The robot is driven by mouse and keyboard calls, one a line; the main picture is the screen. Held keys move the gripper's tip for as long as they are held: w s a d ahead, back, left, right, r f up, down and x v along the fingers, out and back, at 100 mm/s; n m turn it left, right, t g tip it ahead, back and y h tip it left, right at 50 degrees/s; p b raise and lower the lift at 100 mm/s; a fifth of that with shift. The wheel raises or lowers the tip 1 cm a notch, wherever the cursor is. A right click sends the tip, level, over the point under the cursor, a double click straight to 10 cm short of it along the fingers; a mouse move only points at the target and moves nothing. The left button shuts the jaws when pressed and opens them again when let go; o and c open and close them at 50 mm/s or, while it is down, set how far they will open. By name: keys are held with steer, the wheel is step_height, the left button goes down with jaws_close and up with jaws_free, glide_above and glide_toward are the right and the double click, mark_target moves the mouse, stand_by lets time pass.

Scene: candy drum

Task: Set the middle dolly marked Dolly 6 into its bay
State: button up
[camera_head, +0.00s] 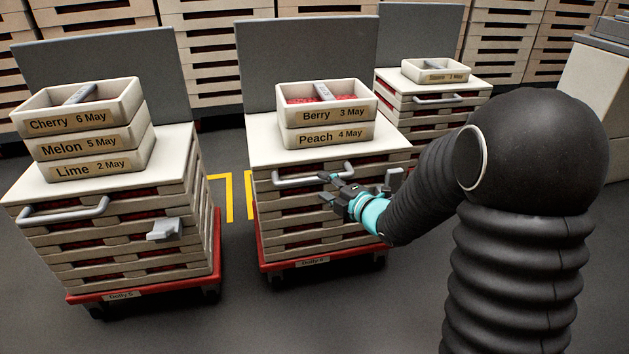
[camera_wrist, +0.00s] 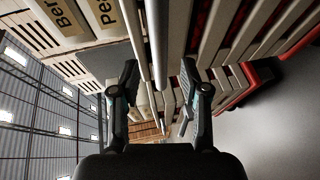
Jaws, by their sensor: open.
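The middle dolly (camera_head: 320,258) is a red base with a small label, hard to read, carrying a stack of pale slatted trays. Boxes labelled Berry (camera_head: 322,117) and Peach (camera_head: 318,138) stand on top. A grey handle (camera_head: 290,183) runs across its upper front; in the wrist view the handle (camera_wrist: 157,45) shows as a long bar between the fingers. My gripper (camera_head: 330,187) is open at the right part of this handle, its fingers on either side of the bar in the wrist view (camera_wrist: 160,66). Whether they touch it cannot be told.
A left dolly (camera_head: 140,291) carries boxes labelled Cherry, Melon and Lime. A third stack (camera_head: 440,82) stands farther back right. Yellow floor lines (camera_head: 229,198) show between the left and middle dollies. Grey panels (camera_head: 300,50) stand behind the stacks. The floor in front is clear.

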mark_target(317, 181)
steer(key=shift+x, duration=2.7)
steer(key=shift+c, duration=0.3)
jaws_close()
